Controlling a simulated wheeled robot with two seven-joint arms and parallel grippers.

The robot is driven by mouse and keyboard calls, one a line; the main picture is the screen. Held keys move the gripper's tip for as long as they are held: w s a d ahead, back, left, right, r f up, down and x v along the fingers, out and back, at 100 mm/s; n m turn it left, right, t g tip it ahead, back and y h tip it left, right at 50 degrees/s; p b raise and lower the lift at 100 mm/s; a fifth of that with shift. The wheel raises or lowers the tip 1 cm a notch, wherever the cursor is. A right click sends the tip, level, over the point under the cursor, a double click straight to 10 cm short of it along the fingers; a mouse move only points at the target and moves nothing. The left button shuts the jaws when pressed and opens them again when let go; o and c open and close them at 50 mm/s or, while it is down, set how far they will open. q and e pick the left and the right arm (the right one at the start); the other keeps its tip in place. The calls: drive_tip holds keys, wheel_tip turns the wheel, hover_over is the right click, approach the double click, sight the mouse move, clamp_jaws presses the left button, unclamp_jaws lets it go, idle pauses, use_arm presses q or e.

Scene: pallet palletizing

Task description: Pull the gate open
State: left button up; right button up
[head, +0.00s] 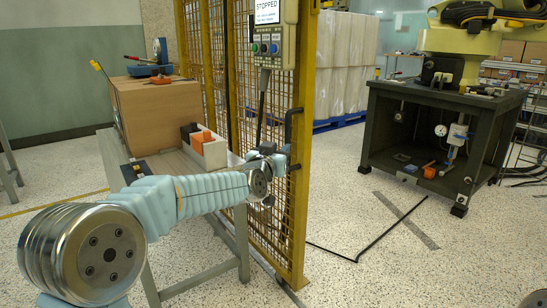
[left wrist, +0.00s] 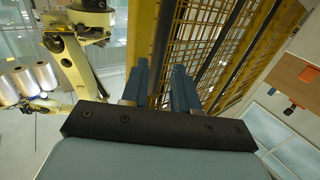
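The gate (head: 275,215) is a yellow-framed mesh panel in the middle of the head view; its frame also shows in the left wrist view (left wrist: 142,35). A black handle (head: 290,122) is on its free-edge post. My left gripper (head: 282,162) is at the lower part of this handle, close to the post. In the left wrist view my left gripper (left wrist: 160,90) has its two blue fingers apart, with a dark bar and the yellow frame showing beyond the gap. I cannot tell whether the fingers touch the handle. My right gripper is in neither view.
A control panel reading STOPPED (head: 275,35) hangs at the gate. A bench (head: 195,165) with a white bin (head: 212,152) and a wooden box (head: 155,115) stands left. A yellow robot on a dark stand (head: 440,98) is right. Speckled floor is open right of the post.

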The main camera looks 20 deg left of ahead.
use_arm(q)
drive_tip(key=s, duration=0.4)
drive_tip(key=shift+s+a, duration=0.1)
drive_tip(key=shift+a, duration=0.1)
drive_tip(key=s+d+f+g+p, duration=0.1)
drive_tip(key=s+f+g+p, duration=0.15)
drive_tip(key=f, duration=0.85)
drive_tip(key=s+d+f+g+h+p, duration=0.1)
drive_tip(key=s+d+f+g+p, duration=0.2)
drive_tip(key=f, duration=0.7)
drive_tip(key=s+f+g+p, duration=0.2)
drive_tip(key=s+f+g, duration=0.15)
drive_tip(key=f, duration=0.75)
drive_tip(key=s+d+f+n+g+h+p, duration=0.1)
drive_tip(key=s+f+g, duration=0.3)
drive_tip(key=s, duration=0.9)
drive_tip(key=s+d+f+n+g+h+p, duration=0.1)
drive_tip(key=s+d+f+g+p, duration=0.2)
drive_tip(key=s+f, duration=0.6)
drive_tip(key=s+g, duration=0.1)
drive_tip(key=s, duration=0.3)
drive_tip(key=shift+d+n, duration=0.3)
